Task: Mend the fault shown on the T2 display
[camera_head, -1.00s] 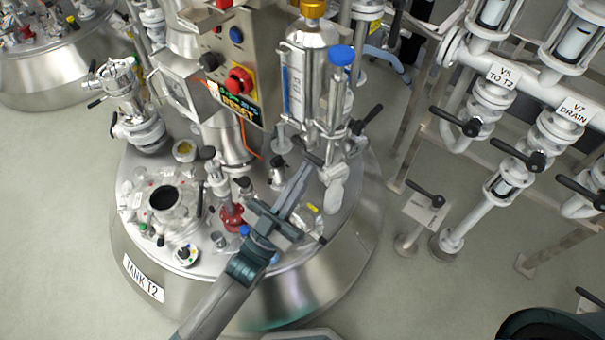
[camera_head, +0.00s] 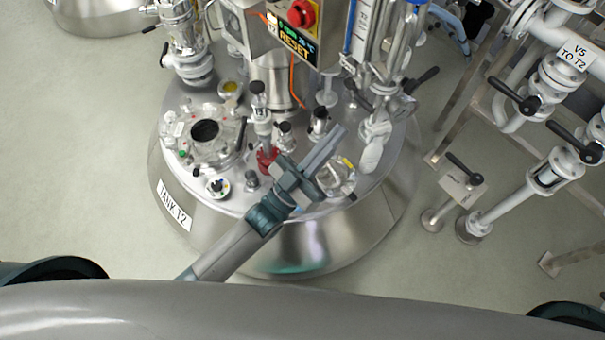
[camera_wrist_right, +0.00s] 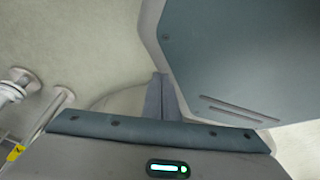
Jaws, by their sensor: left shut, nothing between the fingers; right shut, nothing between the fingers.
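Tank T2 (camera_head: 330,245) is a steel vessel with a crowded lid, labelled TANK T2 (camera_head: 174,205). Its display (camera_head: 298,46) on the control box shows small green text, only partly readable, above the orange word RESET. A red round button (camera_head: 301,13) sits above the display. My left gripper (camera_head: 340,130) is shut and empty, over the right part of the lid, by a clear round port (camera_head: 338,178) and a valve with a black handle (camera_head: 420,80). Whether it touches anything is unclear. My right gripper (camera_wrist_right: 160,85) shows in the right wrist view, shut and empty, pointing towards pale floor.
A red fitting (camera_head: 267,160) and an open dark port (camera_head: 205,131) are on the lid. To the right stands pipework with black-handled valves, one labelled V5 TO T2 (camera_head: 573,55). Another steel vessel (camera_head: 105,15) is at the top left. Floor left of the tank is clear.

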